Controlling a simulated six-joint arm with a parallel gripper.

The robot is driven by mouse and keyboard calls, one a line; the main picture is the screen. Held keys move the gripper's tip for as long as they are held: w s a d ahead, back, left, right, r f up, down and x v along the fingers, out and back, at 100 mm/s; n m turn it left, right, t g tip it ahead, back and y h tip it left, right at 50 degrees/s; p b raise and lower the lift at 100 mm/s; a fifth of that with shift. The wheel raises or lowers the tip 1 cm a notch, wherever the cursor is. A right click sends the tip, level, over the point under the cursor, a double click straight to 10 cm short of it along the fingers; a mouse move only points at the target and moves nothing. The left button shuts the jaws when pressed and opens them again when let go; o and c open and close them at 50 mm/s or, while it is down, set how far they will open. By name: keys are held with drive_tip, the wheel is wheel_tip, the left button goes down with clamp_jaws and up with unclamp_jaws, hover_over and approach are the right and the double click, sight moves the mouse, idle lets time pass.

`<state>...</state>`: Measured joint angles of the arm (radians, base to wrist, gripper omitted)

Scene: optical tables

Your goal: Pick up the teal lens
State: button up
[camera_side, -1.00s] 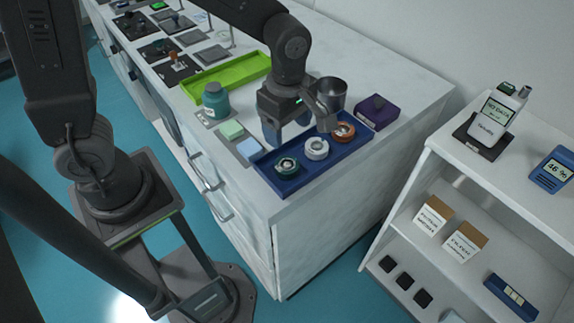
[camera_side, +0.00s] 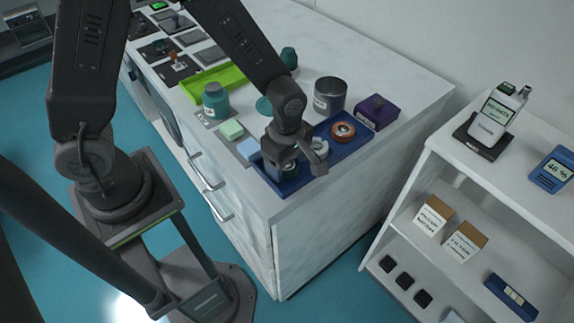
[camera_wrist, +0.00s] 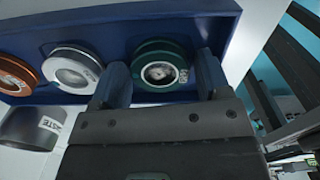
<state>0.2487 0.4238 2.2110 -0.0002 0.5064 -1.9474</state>
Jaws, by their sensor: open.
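The teal lens (camera_wrist: 160,68) is a round dark green ring in the blue tray (camera_side: 340,155), at the tray's near end. In the side view the lens (camera_side: 289,170) is mostly hidden behind my gripper (camera_side: 287,172). In the wrist view my gripper (camera_wrist: 162,82) is open, with one blue finger on each side of the lens. The fingertips reach about level with it. I cannot tell whether either finger touches it.
In the same tray are a white lens (camera_wrist: 70,70) beside the teal one and an orange lens (camera_side: 342,131) farther off. A dark waste cup (camera_side: 330,95), a purple box (camera_side: 377,111) and a teal bottle (camera_side: 215,100) stand nearby. A green tray (camera_side: 212,84) lies behind.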

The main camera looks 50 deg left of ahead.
drive_tip(key=c, duration=0.7)
drive_tip(key=shift+r, duration=0.1)
